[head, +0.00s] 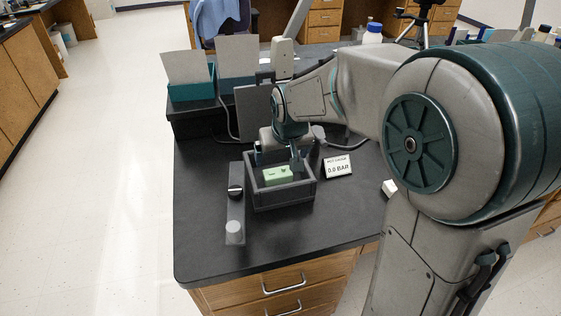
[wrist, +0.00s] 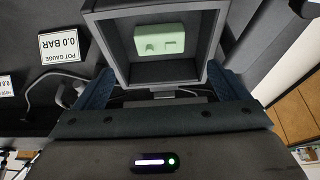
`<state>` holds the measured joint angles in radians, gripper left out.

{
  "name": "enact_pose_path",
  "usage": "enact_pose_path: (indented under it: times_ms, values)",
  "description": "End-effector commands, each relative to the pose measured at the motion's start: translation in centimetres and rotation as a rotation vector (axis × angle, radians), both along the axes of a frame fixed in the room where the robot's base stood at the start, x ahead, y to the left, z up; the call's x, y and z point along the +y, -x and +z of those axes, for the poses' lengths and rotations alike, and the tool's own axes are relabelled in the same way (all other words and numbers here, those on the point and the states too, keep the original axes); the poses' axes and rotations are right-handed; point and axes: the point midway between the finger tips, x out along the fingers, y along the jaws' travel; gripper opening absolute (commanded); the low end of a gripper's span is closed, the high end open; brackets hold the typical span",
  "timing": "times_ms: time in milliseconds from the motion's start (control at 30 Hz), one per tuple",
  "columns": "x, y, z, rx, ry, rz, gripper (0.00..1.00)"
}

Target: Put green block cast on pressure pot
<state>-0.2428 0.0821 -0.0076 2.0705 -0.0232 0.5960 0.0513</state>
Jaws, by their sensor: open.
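The green block cast (head: 278,174) lies inside an open-topped dark grey square box (head: 285,197) on the black bench. The wrist view shows the block (wrist: 160,40) on the box floor, with two small recesses in its face. This box (wrist: 112,48) stands beside the pot gauge sign and looks like the pressure pot, though I cannot be sure. My gripper (head: 278,158) is over the back part of the box. In the wrist view my gripper (wrist: 160,78) is open and empty, its blue fingers apart near the box's two sides. Contact with the box cannot be told.
A sign (head: 338,166) reading "POT GAUGE 0.0 BAR" stands right of the box. A dark strip with a grey knob (head: 234,229) lies to its left. Teal boxes (head: 191,92) stand on a raised shelf behind. The front bench top is clear.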

Motion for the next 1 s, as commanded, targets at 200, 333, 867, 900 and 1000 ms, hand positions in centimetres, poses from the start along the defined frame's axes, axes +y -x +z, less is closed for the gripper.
enact_pose_path:
  times_ms: [200, 333, 867, 900, 1000]
  values:
    - [-0.3, 1.0, 2.0, 0.002, 0.0, -0.003, 0.94]
    - [-2.1, 3.3, 2.5, 0.024, 0.004, -0.029, 0.94]
    - [-10.0, 20.9, 0.9, 0.206, 0.009, -0.188, 0.94]
    - [-10.1, 21.2, 0.8, 0.211, 0.009, -0.191, 0.94]
    - [-10.2, 21.6, 0.7, 0.217, 0.009, -0.193, 0.94]
